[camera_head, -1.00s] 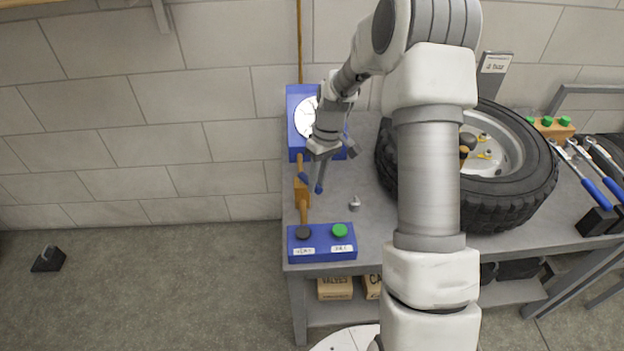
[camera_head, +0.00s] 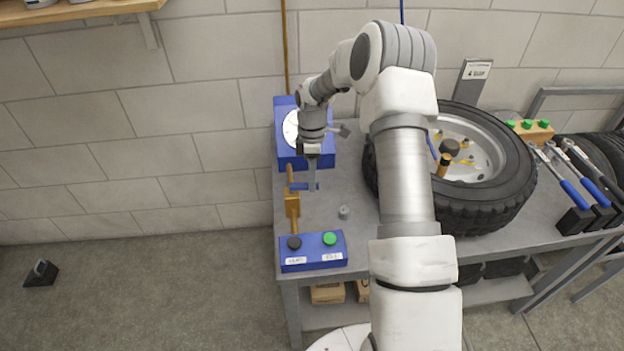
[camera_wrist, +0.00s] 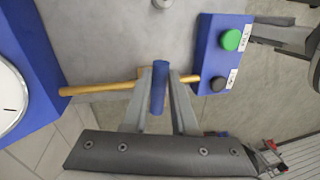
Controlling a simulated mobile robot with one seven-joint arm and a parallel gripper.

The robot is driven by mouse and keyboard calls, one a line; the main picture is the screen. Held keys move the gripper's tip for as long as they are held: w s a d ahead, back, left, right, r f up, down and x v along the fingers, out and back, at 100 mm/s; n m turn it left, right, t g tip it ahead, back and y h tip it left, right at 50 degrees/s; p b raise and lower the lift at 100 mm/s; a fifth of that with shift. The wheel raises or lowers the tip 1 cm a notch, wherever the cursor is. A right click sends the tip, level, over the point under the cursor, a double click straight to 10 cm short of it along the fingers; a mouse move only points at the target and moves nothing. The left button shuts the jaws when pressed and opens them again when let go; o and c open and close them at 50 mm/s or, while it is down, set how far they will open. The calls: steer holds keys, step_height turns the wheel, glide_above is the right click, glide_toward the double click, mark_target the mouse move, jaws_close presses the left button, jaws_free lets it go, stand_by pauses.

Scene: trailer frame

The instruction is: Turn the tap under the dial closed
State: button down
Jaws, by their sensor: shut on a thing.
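The tap is a brass valve (camera_head: 291,203) on a brass pipe, with a blue lever (camera_head: 302,187). The pipe runs from the blue box with the white dial (camera_head: 290,128) to the blue button box (camera_head: 312,253). My gripper (camera_head: 312,187) reaches down at the lever. In the wrist view the blue lever (camera_wrist: 158,88) stands between my two fingers, which are shut on it. The lever lies about square across the pipe (camera_wrist: 95,89). My wrist hides part of the dial, and the wrist view shows only the edge of its face (camera_wrist: 12,98).
The button box carries a black button (camera_head: 294,242) and a green one (camera_head: 330,239). A small grey knob (camera_head: 344,211) stands on the bench right of the tap. A large tyre (camera_head: 490,195) lies farther right. The wall is close behind the dial box.

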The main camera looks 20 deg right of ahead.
steer(key=shift+w+n, duration=0.3)
steer(key=shift+n, duration=0.2)
steer(key=shift+w, duration=0.1)
steer(key=c, duration=0.7)
jaws_free()
steer(key=w+r+p, duration=0.2)
steer(key=w+r, duration=0.1)
steer(key=r, duration=1.4)
steer(key=shift+d, duration=0.3)
steer(key=shift+w+r, duration=0.1)
